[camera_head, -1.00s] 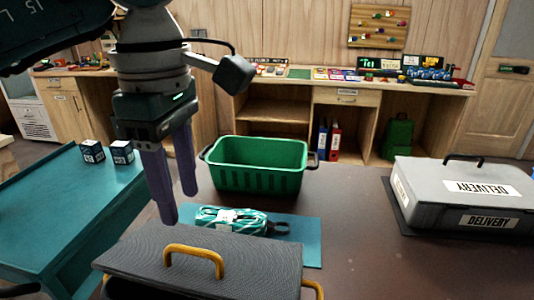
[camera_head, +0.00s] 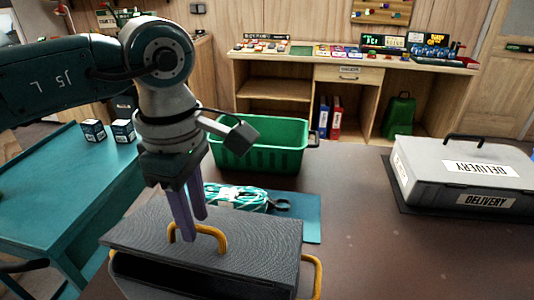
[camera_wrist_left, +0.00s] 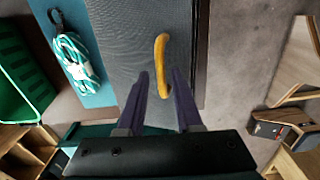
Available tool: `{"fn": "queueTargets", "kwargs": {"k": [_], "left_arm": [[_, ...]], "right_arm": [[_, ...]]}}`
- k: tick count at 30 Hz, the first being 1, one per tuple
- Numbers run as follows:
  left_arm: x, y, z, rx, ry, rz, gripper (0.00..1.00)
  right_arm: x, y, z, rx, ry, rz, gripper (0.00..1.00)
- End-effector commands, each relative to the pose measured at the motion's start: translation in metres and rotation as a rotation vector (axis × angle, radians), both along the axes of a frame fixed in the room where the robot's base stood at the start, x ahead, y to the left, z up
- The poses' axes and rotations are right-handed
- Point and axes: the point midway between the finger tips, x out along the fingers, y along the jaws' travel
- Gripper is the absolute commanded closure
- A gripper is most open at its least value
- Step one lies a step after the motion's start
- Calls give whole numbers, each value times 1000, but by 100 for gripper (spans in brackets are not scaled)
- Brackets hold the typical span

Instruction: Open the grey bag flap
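The grey bag flap (camera_head: 262,238) lies flat and closed on top of the bag at the front of the table. A yellow handle (camera_head: 222,238) stands up from it. My left gripper (camera_head: 195,230) points down over the flap, its purple fingers at the left end of the handle. In the left wrist view, the fingers (camera_wrist_left: 160,80) are apart, and the yellow handle (camera_wrist_left: 161,62) shows just ahead, between the fingertip lines. I cannot tell whether the fingers touch it. My right gripper is not in view.
A coiled teal rope (camera_head: 238,198) lies on a blue mat (camera_head: 305,225) behind the bag. A green crate (camera_head: 262,150) stands behind it. A grey delivery case (camera_head: 425,178) is at the right. The table between bag and case is clear.

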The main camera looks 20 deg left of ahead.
Motion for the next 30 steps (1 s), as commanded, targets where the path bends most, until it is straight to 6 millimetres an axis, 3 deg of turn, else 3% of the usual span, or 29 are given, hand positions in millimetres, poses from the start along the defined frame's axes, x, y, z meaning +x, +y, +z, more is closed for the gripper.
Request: {"fn": "queueTargets", "kwargs": {"k": [1,9,22,30], "left_arm": [[0,0,0,0,0,0,73],[0,0,0,0,-2,0,100],[2,0,1,1,-5,1,100],[15,3,10,1,-7,3,100]], "right_arm": [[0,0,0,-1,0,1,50],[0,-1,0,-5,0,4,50],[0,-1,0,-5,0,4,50],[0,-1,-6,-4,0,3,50]]}}
